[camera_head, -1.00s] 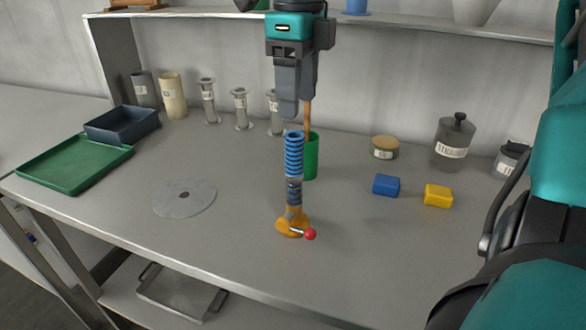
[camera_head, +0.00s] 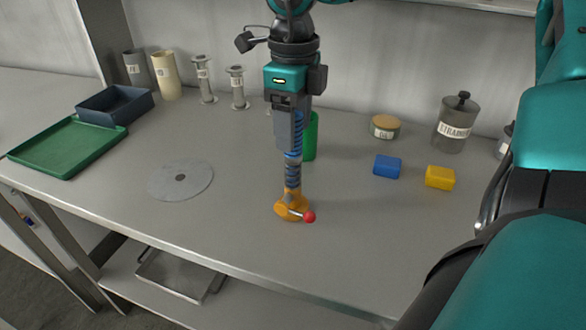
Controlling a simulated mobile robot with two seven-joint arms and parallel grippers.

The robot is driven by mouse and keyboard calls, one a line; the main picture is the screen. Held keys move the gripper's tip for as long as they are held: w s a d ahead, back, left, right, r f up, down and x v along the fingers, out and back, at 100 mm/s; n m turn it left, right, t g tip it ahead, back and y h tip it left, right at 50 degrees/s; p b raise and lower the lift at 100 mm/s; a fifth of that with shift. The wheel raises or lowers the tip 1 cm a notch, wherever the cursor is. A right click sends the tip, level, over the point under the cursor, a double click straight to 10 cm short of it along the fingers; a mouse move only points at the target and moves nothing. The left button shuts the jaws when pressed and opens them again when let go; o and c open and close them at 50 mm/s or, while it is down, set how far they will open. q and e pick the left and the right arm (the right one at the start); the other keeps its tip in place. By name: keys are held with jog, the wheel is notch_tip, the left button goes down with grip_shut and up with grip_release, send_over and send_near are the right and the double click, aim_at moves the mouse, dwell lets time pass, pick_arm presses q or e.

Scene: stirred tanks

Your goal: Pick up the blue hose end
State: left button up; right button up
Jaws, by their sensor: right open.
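My right gripper (camera_head: 293,150) points straight down over the hose end. Its jaws are open, and the near finger hides most of the blue part. Blue shows beside and just below the fingers; whether they touch it I cannot tell. My left gripper is out of view.
A green cylinder (camera_head: 311,139) stands close behind the hose. A blue block (camera_head: 387,166) and a yellow block (camera_head: 440,177) lie to the right. A flat grey disc (camera_head: 160,185) and a green tray (camera_head: 60,160) are at left. The front middle of the table is clear.

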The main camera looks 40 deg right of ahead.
aim_at(293, 168)
jog(key=shift+f, duration=1.45)
jog(key=shift+c, duration=0.3)
grip_shut()
